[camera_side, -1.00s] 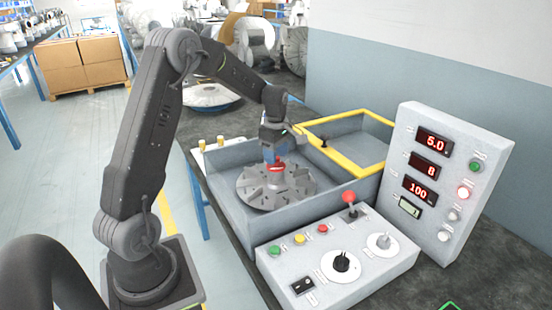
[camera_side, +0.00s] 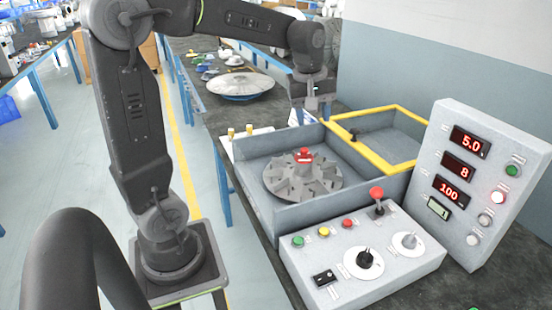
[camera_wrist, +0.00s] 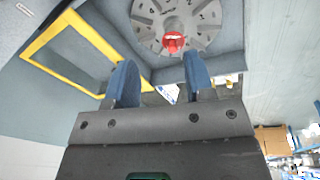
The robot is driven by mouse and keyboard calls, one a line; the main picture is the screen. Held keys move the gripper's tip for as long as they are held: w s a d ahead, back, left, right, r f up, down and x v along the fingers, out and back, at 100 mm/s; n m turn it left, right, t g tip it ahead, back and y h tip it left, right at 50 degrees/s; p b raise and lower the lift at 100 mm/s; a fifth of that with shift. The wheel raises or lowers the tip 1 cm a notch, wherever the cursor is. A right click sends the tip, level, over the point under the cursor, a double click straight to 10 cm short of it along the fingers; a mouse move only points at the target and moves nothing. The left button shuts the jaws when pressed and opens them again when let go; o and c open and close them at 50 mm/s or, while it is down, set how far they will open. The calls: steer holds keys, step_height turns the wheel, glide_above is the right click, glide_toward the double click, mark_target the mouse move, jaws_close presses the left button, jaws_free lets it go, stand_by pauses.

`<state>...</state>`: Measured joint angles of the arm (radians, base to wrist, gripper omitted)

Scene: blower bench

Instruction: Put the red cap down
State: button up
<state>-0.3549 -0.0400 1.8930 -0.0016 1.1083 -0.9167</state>
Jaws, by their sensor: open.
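The red cap (camera_side: 304,155) sits on the hub at the middle of the grey finned impeller (camera_side: 283,186). The impeller lies in the left compartment of the grey bench box (camera_side: 262,158). In the wrist view the red cap (camera_wrist: 173,42) shows on the impeller (camera_wrist: 205,30), beyond my fingertips. My gripper (camera_wrist: 160,80) is open, with two blue fingers spread and nothing between them. In the side view my gripper (camera_side: 312,108) is above and behind the box, apart from the cap. Its fingers are hard to make out there.
A yellow-framed compartment (camera_side: 384,164) adjoins at the right. A control box (camera_side: 330,285) with buttons, knobs and a red-topped lever (camera_side: 377,196) stands in front. A display panel (camera_side: 478,185) stands at the right. A metal disc (camera_side: 240,86) lies on the bench behind.

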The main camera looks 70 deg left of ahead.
steer(key=s+d+f+m+t, duration=0.1)
steer(key=s+d+m+t, duration=0.2)
steer(key=s+d+m, duration=1)
steer(key=shift+s+f+m+t+h, duration=0.35)
steer(key=shift+s+m, duration=0.45)
steer(key=shift+s, duration=0.35)
